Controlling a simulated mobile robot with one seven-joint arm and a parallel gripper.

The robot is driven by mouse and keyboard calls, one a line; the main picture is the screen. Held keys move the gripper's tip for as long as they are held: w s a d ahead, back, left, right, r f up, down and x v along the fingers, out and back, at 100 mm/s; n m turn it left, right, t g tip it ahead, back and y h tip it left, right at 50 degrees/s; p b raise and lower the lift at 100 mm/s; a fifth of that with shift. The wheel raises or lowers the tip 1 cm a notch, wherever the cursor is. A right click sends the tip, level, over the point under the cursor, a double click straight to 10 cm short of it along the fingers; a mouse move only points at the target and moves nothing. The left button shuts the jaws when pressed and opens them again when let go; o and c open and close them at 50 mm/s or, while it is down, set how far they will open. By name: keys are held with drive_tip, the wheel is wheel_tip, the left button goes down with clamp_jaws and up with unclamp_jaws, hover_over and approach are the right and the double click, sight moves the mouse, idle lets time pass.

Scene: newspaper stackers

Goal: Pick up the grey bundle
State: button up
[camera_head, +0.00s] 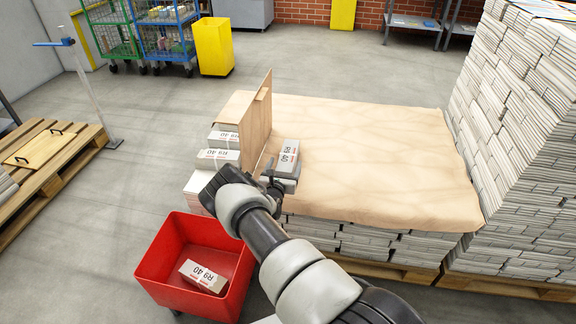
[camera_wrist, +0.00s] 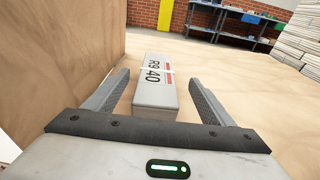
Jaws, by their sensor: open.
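The grey bundle (camera_head: 288,155), marked R9 40 with a red stripe, lies on the brown sheet over the pallet stack, just right of an upright wooden board. In the wrist view the bundle (camera_wrist: 155,85) lies lengthwise ahead of my gripper (camera_wrist: 160,88). My gripper is open, with one finger to the left of the bundle's near end and one to the right. A gap shows on both sides, and nothing is held. In the head view my gripper (camera_head: 279,182) is at the bundle's near end, partly hidden by my own arm.
The upright board (camera_head: 257,120) stands close left of the bundle. More R9 40 bundles (camera_head: 219,157) lie left of it. A red bin (camera_head: 160,268) holding one bundle (camera_head: 203,275) stands at lower left. Tall newspaper stacks (camera_head: 515,120) rise at right. The sheet (camera_head: 380,160) is bare on the right.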

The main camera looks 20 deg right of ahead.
sight(287, 157)
drive_tip(key=shift+x, duration=0.8)
drive_tip(key=w+b, duration=0.1)
drive_tip(key=w+d+f+b, duration=0.1)
drive_tip(key=w+d+b, duration=0.1)
drive_tip(key=shift+w+f, duration=0.2)
drive_tip(key=shift+f, duration=0.2)
drive_tip(key=shift+w+d+r, duration=0.1)
drive_tip(key=shift+w+d, duration=0.1)
drive_tip(key=shift+w, duration=0.25)
clamp_jaws()
drive_tip(key=shift+w+r, duration=0.1)
drive_tip(key=shift+r, duration=0.25)
